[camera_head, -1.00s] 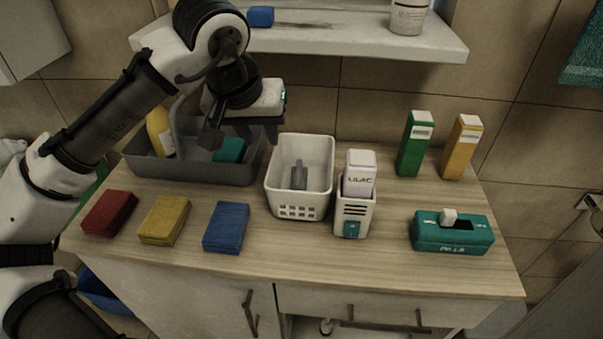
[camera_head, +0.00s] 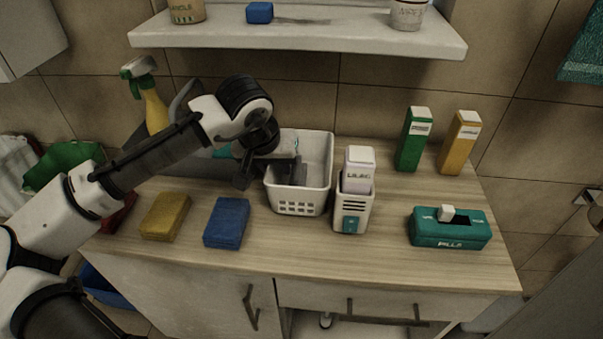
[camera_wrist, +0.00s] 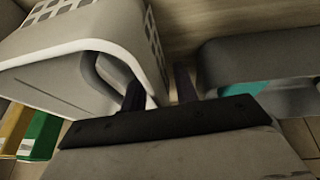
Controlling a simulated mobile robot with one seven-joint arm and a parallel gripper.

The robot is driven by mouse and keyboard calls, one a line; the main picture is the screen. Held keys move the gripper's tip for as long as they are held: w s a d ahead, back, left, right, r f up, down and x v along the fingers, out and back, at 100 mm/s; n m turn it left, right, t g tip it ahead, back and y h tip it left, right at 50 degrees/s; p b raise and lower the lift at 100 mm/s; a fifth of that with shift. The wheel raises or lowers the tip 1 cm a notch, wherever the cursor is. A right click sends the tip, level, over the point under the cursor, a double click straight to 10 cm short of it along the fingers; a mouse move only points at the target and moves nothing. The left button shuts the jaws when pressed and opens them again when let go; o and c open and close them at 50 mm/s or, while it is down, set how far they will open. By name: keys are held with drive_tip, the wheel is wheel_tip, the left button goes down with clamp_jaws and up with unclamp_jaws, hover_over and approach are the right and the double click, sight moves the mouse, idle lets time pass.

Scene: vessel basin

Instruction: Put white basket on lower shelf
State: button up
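The white basket (camera_head: 300,209) stands upright on the wooden counter, with slots in its front wall and a grey piece inside it. My gripper (camera_head: 266,174) is down at its left wall. In the wrist view, my gripper (camera_wrist: 160,92) has its fingers apart on either side of the basket's rim (camera_wrist: 122,42), one inside and one outside, with a small gap on the outer side. A white wall shelf (camera_head: 300,38) runs above the counter; I cannot tell whether it is the lower shelf. My arm hides part of the basket's left side.
A grey bin (camera_head: 185,166) with a spray bottle (camera_head: 154,110) stands left of the basket. A white holder with a lilac-labelled bottle (camera_head: 358,168) stands close on its right. Yellow (camera_head: 165,216) and blue (camera_head: 227,222) sponges lie in front. A blue block (camera_head: 259,12) sits on the shelf.

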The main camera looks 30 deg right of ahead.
clamp_jaws()
drive_tip(key=shift+r, duration=0.15)
idle(0.4)
